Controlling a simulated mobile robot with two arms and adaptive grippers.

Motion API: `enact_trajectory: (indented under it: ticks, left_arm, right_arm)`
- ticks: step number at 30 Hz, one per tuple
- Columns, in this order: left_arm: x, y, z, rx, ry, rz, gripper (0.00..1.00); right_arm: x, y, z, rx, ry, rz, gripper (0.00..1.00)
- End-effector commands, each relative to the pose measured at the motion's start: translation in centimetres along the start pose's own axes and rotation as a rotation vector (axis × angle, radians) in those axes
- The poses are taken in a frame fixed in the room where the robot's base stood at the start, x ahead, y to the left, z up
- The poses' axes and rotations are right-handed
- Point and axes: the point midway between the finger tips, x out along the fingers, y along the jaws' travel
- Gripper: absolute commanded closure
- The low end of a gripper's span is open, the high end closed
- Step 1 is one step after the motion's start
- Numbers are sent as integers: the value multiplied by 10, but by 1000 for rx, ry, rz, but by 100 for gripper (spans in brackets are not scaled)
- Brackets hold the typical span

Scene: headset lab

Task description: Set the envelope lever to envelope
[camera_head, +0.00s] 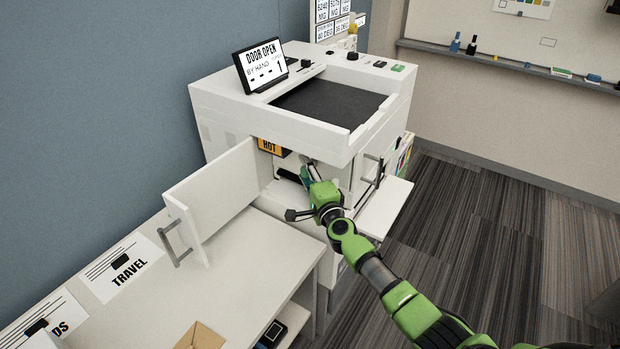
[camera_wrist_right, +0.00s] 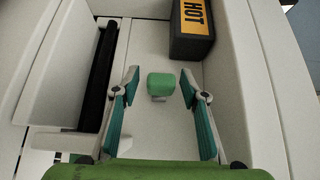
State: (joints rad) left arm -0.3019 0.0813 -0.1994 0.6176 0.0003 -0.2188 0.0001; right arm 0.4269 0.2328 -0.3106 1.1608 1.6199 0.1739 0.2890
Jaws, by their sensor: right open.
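The lever's green grip (camera_wrist_right: 160,86) shows in the right wrist view inside the machine's open bay, on a short grey stem. It is between the spread fingers of my right gripper (camera_wrist_right: 160,75), with a gap on each side. In the head view my right gripper (camera_head: 308,174) reaches into the white printer (camera_head: 237,112) behind its open door, and its own body hides the lever there. The gripper is open and empty. I cannot read any marking for the lever's positions. My left gripper is out of view.
A black block labelled HOT (camera_wrist_right: 190,45) sits close beyond the lever. A black roller (camera_wrist_right: 103,75) lies to its left. The open white door (camera_head: 215,190) stands left of my arm. The printer's screen (camera_head: 261,65) reads DOOR OPEN, BY HAND.

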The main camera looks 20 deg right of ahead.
Motion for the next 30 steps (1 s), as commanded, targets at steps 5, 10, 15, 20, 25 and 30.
enact_trajectory:
  ticks: [5,10,15,20,25,30]
  left_arm:
    - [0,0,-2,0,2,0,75]
    - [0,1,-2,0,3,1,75]
    - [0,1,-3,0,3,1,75]
    - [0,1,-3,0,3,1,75]
    - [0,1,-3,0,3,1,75]
    - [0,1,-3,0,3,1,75]
  right_arm:
    - [-11,2,0,3,0,2,60]
    - [-31,1,-1,-2,-1,0,60]
    - [-61,1,0,-4,-2,1,60]
    - [-88,2,0,-3,-2,3,60]
    - [-110,2,0,-2,-2,3,60]
    - [-119,1,0,-1,0,2,60]
